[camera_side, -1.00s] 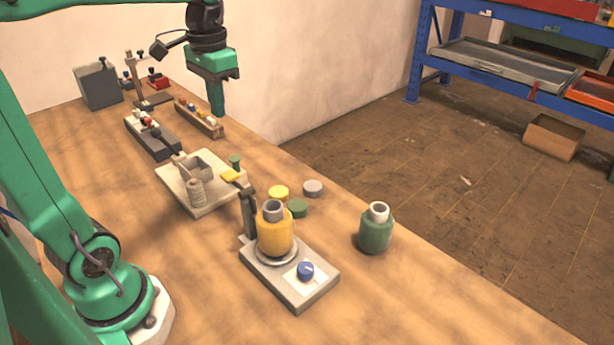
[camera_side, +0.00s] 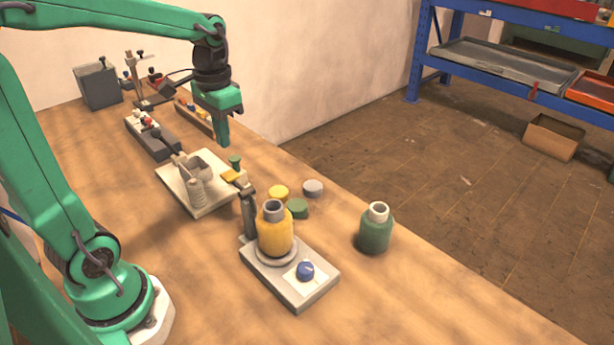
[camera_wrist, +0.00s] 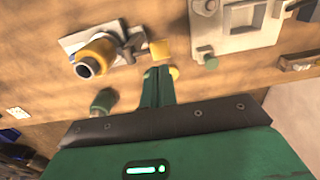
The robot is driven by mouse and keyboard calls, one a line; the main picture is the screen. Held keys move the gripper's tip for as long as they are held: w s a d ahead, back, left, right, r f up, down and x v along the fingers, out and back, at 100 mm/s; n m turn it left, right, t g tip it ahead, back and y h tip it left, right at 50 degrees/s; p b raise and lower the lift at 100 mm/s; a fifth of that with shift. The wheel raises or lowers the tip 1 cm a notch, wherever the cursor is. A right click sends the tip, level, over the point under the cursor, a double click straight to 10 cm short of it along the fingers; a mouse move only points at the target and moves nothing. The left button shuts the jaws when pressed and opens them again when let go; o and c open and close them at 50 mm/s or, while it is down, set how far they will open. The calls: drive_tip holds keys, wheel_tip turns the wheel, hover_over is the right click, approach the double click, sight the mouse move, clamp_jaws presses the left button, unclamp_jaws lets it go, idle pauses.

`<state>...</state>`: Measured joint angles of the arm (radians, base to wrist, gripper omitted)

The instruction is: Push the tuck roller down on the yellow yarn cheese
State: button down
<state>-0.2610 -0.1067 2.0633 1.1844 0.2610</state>
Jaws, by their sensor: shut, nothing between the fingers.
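The yellow yarn cheese (camera_side: 275,235) stands upright on a round seat on the grey base plate (camera_side: 315,290); it also shows in the wrist view (camera_wrist: 98,52). Behind it rises a dark post (camera_side: 249,215) with an arm tilted up and away from the cheese. The arm ends in a yellow piece (camera_side: 231,176), also in the wrist view (camera_wrist: 156,50). I take this to be the tuck roller's arm; the roller itself is hard to make out. My gripper (camera_side: 224,143) is shut and empty, above and behind the yellow piece, apart from it.
A green yarn cheese (camera_side: 375,232) stands to the right. Yellow, green and grey discs (camera_side: 298,208) lie behind the base plate. A blue knob (camera_side: 305,271) sits on the plate's front. A pale board (camera_side: 208,208) with a box and spool lies left of the post.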

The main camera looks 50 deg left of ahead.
sight(225, 173)
drive_tip(key=shift+f, duration=3.6)
drive_tip(key=shift+a+f, duration=0.3)
drive_tip(key=shift+f, duration=0.25)
drive_tip(key=shift+a+f, duration=0.25)
drive_tip(key=shift+f, duration=0.3)
drive_tip(key=shift+s, duration=0.1)
drive_tip(key=shift+r, duration=0.1)
wheel_tip(225, 173, up, 14)
drive_tip(key=a, duration=0.3)
drive_tip(key=shift+d+r, duration=0.1)
